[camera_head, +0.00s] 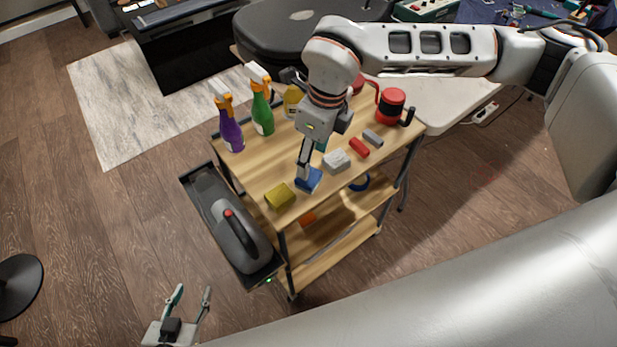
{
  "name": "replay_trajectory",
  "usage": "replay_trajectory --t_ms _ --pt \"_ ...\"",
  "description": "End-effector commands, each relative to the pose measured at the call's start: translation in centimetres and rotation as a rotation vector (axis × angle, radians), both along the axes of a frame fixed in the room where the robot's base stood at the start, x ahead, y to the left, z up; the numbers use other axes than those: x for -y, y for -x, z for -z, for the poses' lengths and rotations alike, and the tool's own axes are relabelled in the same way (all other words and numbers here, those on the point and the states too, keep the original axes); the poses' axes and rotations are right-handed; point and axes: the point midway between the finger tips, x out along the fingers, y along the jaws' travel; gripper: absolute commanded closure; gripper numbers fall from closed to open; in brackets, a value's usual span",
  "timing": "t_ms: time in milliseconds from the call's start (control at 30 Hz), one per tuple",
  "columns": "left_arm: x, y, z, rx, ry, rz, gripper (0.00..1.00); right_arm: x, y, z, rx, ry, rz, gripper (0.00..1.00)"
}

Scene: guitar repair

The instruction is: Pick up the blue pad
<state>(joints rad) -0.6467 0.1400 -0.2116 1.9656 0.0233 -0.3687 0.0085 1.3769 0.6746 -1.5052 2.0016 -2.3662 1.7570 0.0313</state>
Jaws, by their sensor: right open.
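The blue pad (314,183) lies on the wooden top of the cart (257,178), near its front edge, between a yellow sponge-like block and a white-grey block. My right gripper (305,178) points down at the blue pad from above, with its fingers at the pad and hiding part of it. It is open; whether a finger touches the pad I cannot tell. My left gripper (192,291) is at the bottom left, in front of the cart and away from the pad. Its two fingers are apart and nothing is between them.
The yellow block (279,196), white-grey block (336,160), red block (359,147) and small grey block (373,137) lie close by. A black-grey vacuum (236,240) is at the cart's left side.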

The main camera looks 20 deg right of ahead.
Motion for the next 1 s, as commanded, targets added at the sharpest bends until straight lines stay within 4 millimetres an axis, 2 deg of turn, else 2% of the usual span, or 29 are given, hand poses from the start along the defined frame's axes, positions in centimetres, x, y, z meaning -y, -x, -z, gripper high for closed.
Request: replay_trajectory --t_ms 100,433,700,967,1000 --pt "0.0 0.0 0.1 -0.001 0.000 0.000 0.60 0.6 -0.3 0.7 0.004 0.020 0.013 0.50" --pt "0.0 0.1 0.2 -0.002 -0.001 0.000 0.60 0.1 -0.4 3.5 0.002 0.017 0.011 0.50" --pt "0.0 0.1 0.3 -0.003 -0.002 0.000 0.60 -0.4 -0.6 7.3 0.001 0.016 0.010 0.50" --pt "0.0 0.0 0.2 -0.001 -0.002 0.001 0.60 -0.5 -0.7 7.7 0.004 0.016 0.010 0.50" --pt "0.0 0.0 0.2 -0.001 -0.002 0.001 0.60 -0.5 -0.7 7.7 0.004 0.016 0.010 0.58"
